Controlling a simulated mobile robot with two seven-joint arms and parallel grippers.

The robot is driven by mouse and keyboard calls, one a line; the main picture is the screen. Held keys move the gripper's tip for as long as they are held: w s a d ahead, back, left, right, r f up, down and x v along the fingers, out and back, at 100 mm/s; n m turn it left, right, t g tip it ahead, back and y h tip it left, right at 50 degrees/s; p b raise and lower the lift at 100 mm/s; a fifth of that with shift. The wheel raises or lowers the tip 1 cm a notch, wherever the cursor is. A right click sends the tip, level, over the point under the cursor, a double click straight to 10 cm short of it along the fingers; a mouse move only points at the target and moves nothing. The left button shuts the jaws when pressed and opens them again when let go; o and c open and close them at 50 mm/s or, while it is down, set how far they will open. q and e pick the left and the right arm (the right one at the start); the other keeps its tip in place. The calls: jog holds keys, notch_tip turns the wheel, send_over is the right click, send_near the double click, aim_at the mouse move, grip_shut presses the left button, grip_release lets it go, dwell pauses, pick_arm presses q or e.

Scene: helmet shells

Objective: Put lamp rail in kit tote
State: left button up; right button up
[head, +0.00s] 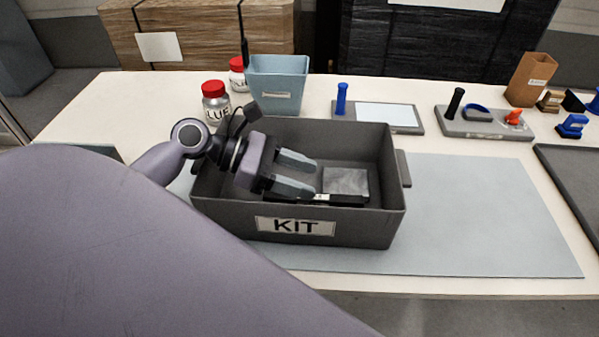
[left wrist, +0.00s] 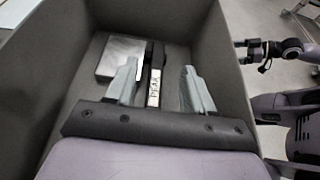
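The kit tote (head: 345,226) is a dark grey bin with a KIT label, standing on the pale blue mat. A thin black bar with a white label, apparently the lamp rail (head: 345,200), lies on the tote floor; it also shows in the left wrist view (left wrist: 157,62). My left gripper (head: 305,174) is inside the tote, open, with its fingers (left wrist: 160,85) on either side of the rail and gaps between. My right gripper (left wrist: 246,53) seems to show small beyond the tote wall in the left wrist view; its jaws are unclear.
A grey flat block (head: 346,181) lies in the tote beside the rail. A blue bin (head: 277,85) and red-capped bottles (head: 214,103) stand behind it. Fixtures (head: 484,123) sit at the back right. The mat (head: 490,215) right of the tote is clear.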

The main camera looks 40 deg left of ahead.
pick_arm(q)
jog(key=shift+r+b, duration=0.55)
jog(key=shift+b, duration=0.05)
jog(key=p+v, duration=0.1)
jog(key=v, duration=1.1)
